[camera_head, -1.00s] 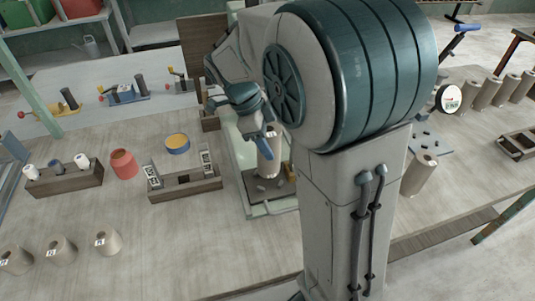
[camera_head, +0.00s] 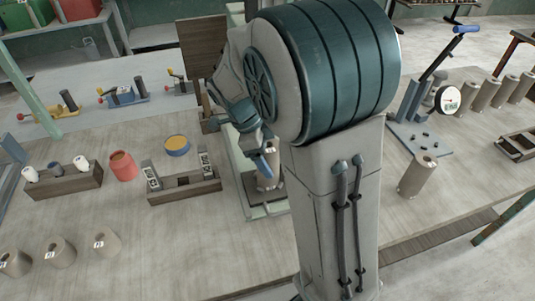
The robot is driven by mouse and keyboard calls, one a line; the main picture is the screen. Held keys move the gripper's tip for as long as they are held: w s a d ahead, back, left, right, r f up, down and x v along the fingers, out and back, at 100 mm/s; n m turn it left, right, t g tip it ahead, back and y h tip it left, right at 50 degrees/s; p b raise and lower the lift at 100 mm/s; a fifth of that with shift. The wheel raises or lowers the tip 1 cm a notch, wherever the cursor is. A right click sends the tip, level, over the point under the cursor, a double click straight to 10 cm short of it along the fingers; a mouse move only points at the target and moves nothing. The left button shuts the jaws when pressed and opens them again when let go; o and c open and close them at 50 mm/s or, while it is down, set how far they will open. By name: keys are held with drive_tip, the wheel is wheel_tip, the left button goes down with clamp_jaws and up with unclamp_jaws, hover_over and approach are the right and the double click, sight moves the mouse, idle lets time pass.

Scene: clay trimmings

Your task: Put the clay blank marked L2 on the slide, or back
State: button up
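A pale grey-brown clay blank (camera_head: 267,182) stands upright on the dark plate of the pale green slide frame (camera_head: 262,211), at the middle. My gripper (camera_head: 266,164), with blue fingers, is at the upper part of this blank and partly hides it. I cannot tell whether the fingers grip it or are apart, and no mark shows on it. Three more blanks with small white labels stand at the front left: one at the edge (camera_head: 15,264), one beside it (camera_head: 61,253), and one to the right (camera_head: 107,243). Their labels are too small to read surely.
A wooden rack (camera_head: 184,190) with labelled blocks, a red pot (camera_head: 123,167) and a yellow-blue bowl (camera_head: 177,146) stand left of the slide. A lever press (camera_head: 420,140) and another blank (camera_head: 418,176) stand to the right.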

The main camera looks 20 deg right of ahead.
drive_tip(key=shift+r, duration=0.1)
drive_tip(key=v, duration=1.1)
drive_tip(key=s+d+f+n+t+y, duration=0.1)
drive_tip(key=s+f+n+t+y, duration=0.1)
drive_tip(key=s+n, duration=0.5)
drive_tip(key=s+d+f+n+t+y, duration=0.2)
drive_tip(key=s+n, duration=0.6)
drive_tip(key=n, duration=0.7)
drive_tip(key=shift+s+d+f, duration=0.2)
drive_tip(key=shift+d+f, duration=0.1)
drive_tip(key=shift+f, duration=0.25)
